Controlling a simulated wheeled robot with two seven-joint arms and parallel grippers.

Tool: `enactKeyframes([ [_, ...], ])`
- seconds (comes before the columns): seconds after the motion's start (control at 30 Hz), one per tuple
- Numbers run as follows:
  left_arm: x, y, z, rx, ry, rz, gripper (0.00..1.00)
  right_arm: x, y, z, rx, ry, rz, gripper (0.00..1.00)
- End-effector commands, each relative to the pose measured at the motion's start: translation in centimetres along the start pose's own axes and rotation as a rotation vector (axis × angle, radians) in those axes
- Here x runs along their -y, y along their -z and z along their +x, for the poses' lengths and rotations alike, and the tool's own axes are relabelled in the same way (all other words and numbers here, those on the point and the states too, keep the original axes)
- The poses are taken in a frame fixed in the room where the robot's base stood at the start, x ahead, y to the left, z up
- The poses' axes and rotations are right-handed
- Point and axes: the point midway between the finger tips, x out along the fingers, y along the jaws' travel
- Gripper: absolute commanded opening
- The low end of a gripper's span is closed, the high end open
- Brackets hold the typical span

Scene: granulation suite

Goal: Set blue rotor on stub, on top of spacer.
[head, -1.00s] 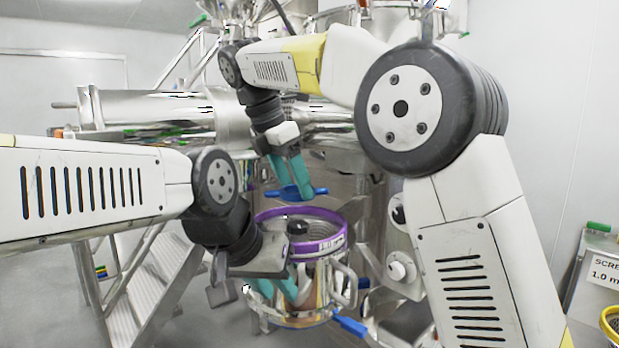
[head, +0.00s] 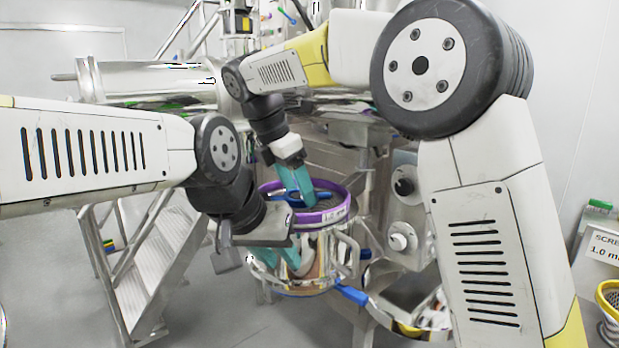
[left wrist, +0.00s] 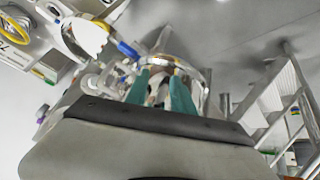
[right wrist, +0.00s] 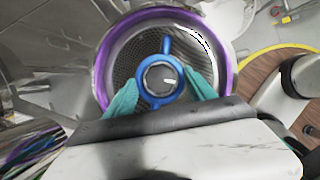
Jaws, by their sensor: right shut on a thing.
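The blue rotor (right wrist: 166,47) has a round hub with arms, and a grey round part (right wrist: 160,79) shows in its middle. My right gripper (right wrist: 163,95) is shut on it; in the head view, this gripper (head: 304,204) holds the rotor (head: 322,197) inside or just above the purple-rimmed screen (head: 341,212). The stub and spacer cannot be made out clearly, and I cannot tell whether the rotor touches them. My left gripper (left wrist: 160,92) is open, its teal fingers apart, beside the steel housing (left wrist: 196,77) below the screen.
A blue-ended lever (head: 351,294) sticks out at the housing's lower right. Steel steps (head: 150,270) stand at the left. A labelled box (head: 603,246) and a yellow-rimmed screen (head: 606,300) are at the right edge. Machine parts crowd the space right of the housing.

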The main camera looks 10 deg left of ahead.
Motion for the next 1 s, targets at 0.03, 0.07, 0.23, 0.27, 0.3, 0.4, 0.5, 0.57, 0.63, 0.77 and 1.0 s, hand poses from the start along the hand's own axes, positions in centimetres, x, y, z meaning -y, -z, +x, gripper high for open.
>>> enactKeyframes([
  [0.03, 0.0, 0.0, 0.0, 0.000, 0.000, 0.000, 0.29, 0.0, 0.1, 0.3, 0.000, -0.001, 0.000, 0.07],
  [0.07, 0.0, 0.0, 0.0, 0.000, 0.000, 0.000, 0.29, 0.0, 0.2, 0.6, 0.000, 0.000, -0.001, 0.07],
  [0.23, 0.0, 0.0, 0.0, 0.000, 0.000, 0.000, 0.29, 0.0, 0.8, 1.8, 0.000, 0.000, -0.001, 0.07],
  [0.27, 0.0, 0.0, 0.0, 0.000, 0.000, 0.000, 0.29, 0.0, 0.8, 2.0, 0.000, 0.000, -0.001, 0.07],
  [0.3, 0.0, 0.0, 0.0, 0.000, 0.000, 0.000, 0.29, 0.0, 0.9, 2.2, 0.000, 0.000, -0.001, 0.07],
  [0.4, 0.0, 0.0, 0.0, 0.000, 0.000, 0.000, 0.29, 0.0, 1.2, 2.7, 0.000, -0.001, -0.001, 0.07],
  [0.5, 0.0, 0.0, 0.0, 0.000, 0.000, 0.000, 0.29, 0.0, 1.3, 3.1, 0.000, -0.001, -0.001, 0.07],
  [0.57, 0.0, 0.0, 0.0, 0.000, 0.000, 0.000, 0.29, 0.0, 1.3, 3.2, 0.000, -0.001, 0.000, 0.07],
  [0.63, 0.0, 0.0, 0.0, 0.000, 0.000, 0.000, 0.29, 0.0, 1.4, 3.3, 0.000, -0.001, 0.000, 0.07],
  [0.77, 0.0, 0.0, 0.0, 0.000, 0.000, 0.000, 0.29, 0.0, 1.4, 3.4, 0.000, -0.002, 0.000, 0.07],
  [1.0, 0.0, 0.0, 0.0, 0.000, 0.000, 0.000, 0.29, 0.0, 1.4, 3.4, 0.000, -0.001, 0.000, 0.07],
])
